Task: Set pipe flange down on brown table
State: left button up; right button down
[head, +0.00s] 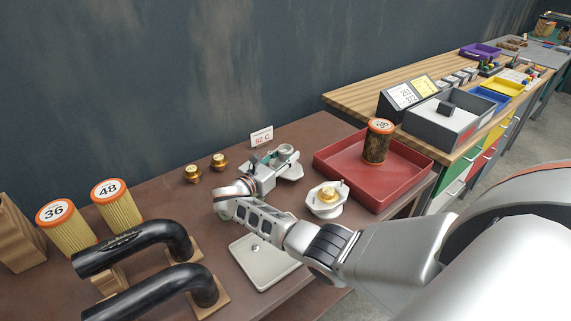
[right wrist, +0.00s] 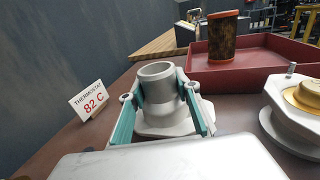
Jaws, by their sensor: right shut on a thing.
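The pipe flange (head: 288,154) is a grey metal neck on a wide flat base. It also shows in the right wrist view (right wrist: 157,88), upright, with its open end up. My right gripper (head: 272,166) is shut on its neck, with a teal-padded finger on each side (right wrist: 166,102). The flange is over the back middle of the brown table (head: 325,128), low down; I cannot tell whether its base touches the top. My left gripper is not in view.
A "82 C" thermostat card (head: 262,137) stands behind the flange. A red tray (head: 408,186) with a dirty filter (head: 377,141) is to the right. A housing with a brass thermostat (head: 327,198) stands nearer. Two brass parts (head: 206,168), filters (head: 117,205) and black hoses (head: 135,247) are left.

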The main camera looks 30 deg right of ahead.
jog(key=shift+f, duration=1.65)
jog(key=shift+f, duration=0.15)
jog(key=c, duration=1.5)
grip_release()
jog(key=shift+o, duration=0.2)
jog(key=v, duration=0.7)
jog(key=shift+s+a, duration=0.1)
jog(key=shift+a, duration=0.15)
